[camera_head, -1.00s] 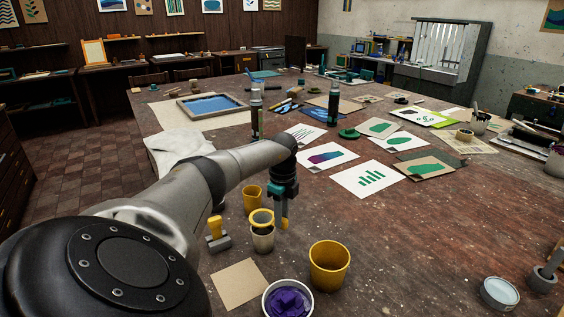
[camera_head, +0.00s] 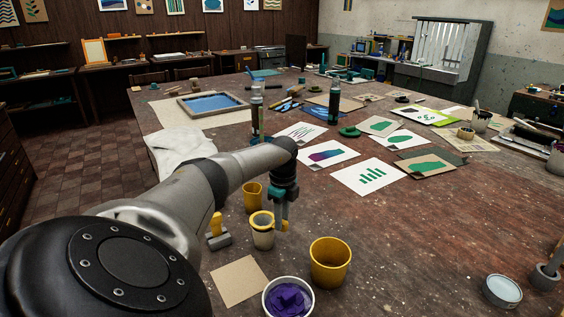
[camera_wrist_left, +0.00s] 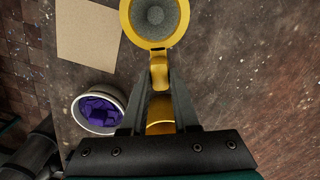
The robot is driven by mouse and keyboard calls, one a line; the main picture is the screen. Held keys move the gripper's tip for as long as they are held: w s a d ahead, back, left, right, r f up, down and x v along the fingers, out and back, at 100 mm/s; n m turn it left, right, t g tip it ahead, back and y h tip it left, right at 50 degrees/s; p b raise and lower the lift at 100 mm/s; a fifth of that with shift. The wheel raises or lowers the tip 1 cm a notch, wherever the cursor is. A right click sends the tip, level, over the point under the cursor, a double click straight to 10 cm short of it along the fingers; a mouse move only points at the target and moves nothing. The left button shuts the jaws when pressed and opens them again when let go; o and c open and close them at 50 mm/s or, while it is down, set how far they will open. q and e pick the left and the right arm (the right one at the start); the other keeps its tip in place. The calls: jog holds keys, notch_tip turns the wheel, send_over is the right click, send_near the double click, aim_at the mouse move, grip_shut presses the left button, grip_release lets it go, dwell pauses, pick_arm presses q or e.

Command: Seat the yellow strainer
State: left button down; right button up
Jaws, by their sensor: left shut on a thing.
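The yellow strainer (camera_head: 262,220) is a ring with a grey mesh and a short handle. It sits level at the mouth of a pale cup (camera_head: 263,239) and appears to touch its rim. In the left wrist view the strainer (camera_wrist_left: 155,17) is at the top, and its mesh hides the cup below. My left gripper (camera_head: 281,223) points down at the right of the cup. Its fingers (camera_wrist_left: 160,82) are shut on the strainer's handle. My right gripper is in neither view.
A yellow bucket (camera_head: 330,264) and a bowl of purple stuff (camera_head: 288,299) stand nearby at the front. A yellow jug (camera_head: 253,196) is just behind the cup, and a yellow-handled stamp (camera_head: 218,232) is left of it. The table to the right is mostly clear.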

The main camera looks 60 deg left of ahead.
pick_arm(q)
jog(key=shift+f+b, duration=0.35)
jog(key=shift+f, duration=0.3)
jog(key=shift+c, duration=1.4)
grip_release()
jog(key=shift+r, duration=0.1)
notch_tip(320, 180, up, 8)
jog(key=p, duration=0.8)
jog(key=shift+r, duration=0.1)
